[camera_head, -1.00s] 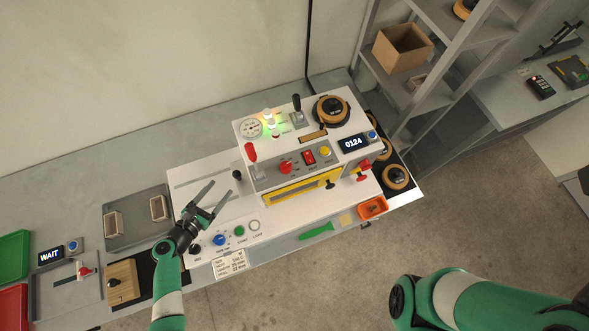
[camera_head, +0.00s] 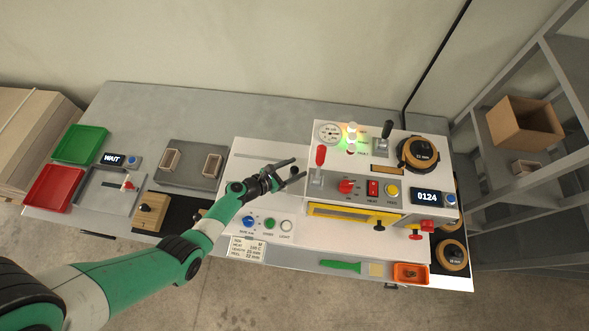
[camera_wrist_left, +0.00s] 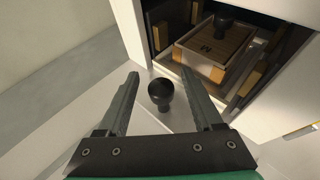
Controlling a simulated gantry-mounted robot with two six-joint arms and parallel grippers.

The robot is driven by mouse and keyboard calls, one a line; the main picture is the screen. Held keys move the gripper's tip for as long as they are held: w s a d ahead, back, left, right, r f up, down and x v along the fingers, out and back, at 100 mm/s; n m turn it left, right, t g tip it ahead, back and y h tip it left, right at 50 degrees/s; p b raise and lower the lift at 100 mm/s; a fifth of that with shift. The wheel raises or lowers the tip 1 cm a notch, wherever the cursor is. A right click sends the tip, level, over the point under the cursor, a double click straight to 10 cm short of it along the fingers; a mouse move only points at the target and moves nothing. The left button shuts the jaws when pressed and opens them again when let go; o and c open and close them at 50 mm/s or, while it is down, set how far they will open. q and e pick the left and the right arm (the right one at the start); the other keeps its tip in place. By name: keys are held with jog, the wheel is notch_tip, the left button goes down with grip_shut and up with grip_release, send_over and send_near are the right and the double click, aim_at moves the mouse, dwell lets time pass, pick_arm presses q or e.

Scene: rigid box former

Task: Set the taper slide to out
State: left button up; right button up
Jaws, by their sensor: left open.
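A black round knob (camera_head: 293,171) stands on the white machine base, near the right end of a thin straight slot (camera_head: 262,157). It seems to be the taper slide's knob; I see no label on it. My left gripper (camera_head: 299,169) is open with its fingers around the knob in the head view. In the left wrist view the knob (camera_wrist_left: 160,93) shows between the two open fingers (camera_wrist_left: 162,84), with gaps on both sides. I cannot tell whether the fingers are down at its height. My right gripper is not in view.
The machine housing (camera_head: 345,190) stands right of the knob, with a red-handled lever (camera_head: 320,157) close by. In the left wrist view its opening holds a wooden block (camera_wrist_left: 215,50) marked M. A grey tray (camera_head: 190,163) lies left. Buttons (camera_head: 269,223) sit in front.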

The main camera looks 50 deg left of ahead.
pick_arm(q)
grip_shut()
dwell(0.3)
dwell(1.1)
